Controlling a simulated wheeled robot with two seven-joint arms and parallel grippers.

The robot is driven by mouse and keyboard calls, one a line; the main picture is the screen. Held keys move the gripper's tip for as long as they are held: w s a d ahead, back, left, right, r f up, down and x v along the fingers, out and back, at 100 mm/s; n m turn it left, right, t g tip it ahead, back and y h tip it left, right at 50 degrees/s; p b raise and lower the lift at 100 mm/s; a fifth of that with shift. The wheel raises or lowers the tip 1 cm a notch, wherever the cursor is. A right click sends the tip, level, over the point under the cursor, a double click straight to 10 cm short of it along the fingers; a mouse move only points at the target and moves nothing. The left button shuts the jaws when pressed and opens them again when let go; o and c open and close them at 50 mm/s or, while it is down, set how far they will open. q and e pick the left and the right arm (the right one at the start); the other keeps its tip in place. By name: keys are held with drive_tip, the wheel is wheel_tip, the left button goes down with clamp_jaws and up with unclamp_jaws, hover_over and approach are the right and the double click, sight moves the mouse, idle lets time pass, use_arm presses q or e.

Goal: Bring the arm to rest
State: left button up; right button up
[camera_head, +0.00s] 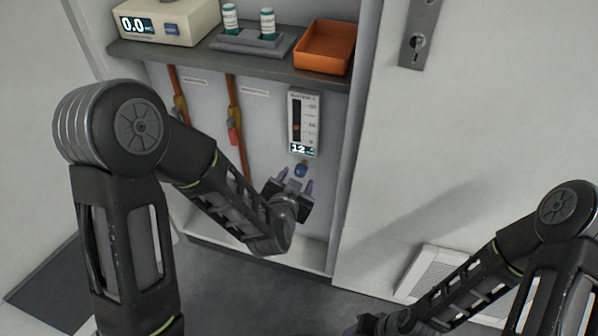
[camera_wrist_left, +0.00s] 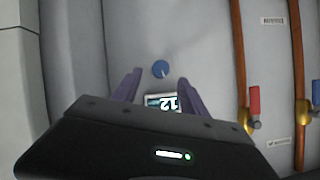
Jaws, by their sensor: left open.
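My left gripper (camera_head: 296,183) is open in front of the cabinet's back wall, just below a blue knob (camera_head: 301,170). The knob sits under a white flow meter (camera_head: 304,122) with a lit display reading 12. In the left wrist view, the purple-grey fingers (camera_wrist_left: 159,88) are spread with nothing between them. The knob (camera_wrist_left: 160,68) shows beyond the fingertips and the display (camera_wrist_left: 163,102) shows between the fingers, partly cut off by the gripper body. My right gripper (camera_head: 368,325) is only partly in view at the bottom edge, and its fingers cannot be made out.
A shelf (camera_head: 200,60) above holds a cream device (camera_head: 168,22) reading 0.0, a grey rack (camera_head: 250,42) with two vials, and an orange tray (camera_head: 325,47). Two orange pipes carry valves, one with a red handle (camera_head: 233,133). A white vent (camera_head: 440,272) is low on the right wall.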

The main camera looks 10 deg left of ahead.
use_arm(q)
drive_tip(key=shift+s+r, duration=0.3)
drive_tip(key=shift+s, duration=0.35)
drive_tip(key=s+d+f+n+g+h, duration=0.3)
drive_tip(key=s+f+g, duration=0.5)
drive_tip(key=f, duration=0.9)
drive_tip(key=s+d+f+n+g+h, duration=0.15)
drive_tip(key=s+f, duration=0.25)
drive_tip(key=s, duration=0.4)
drive_tip(key=s+d+f+n+g, duration=0.1)
drive_tip(key=s+d+f+g, duration=0.25)
drive_tip(key=s, duration=0.55)
wheel_tip(320, 180, up, 21)
drive_tip(key=t+p, duration=0.1)
drive_tip(key=p, duration=2)
drive_tip(key=shift+w+a, duration=0.2)
drive_tip(key=shift+f, duration=0.15)
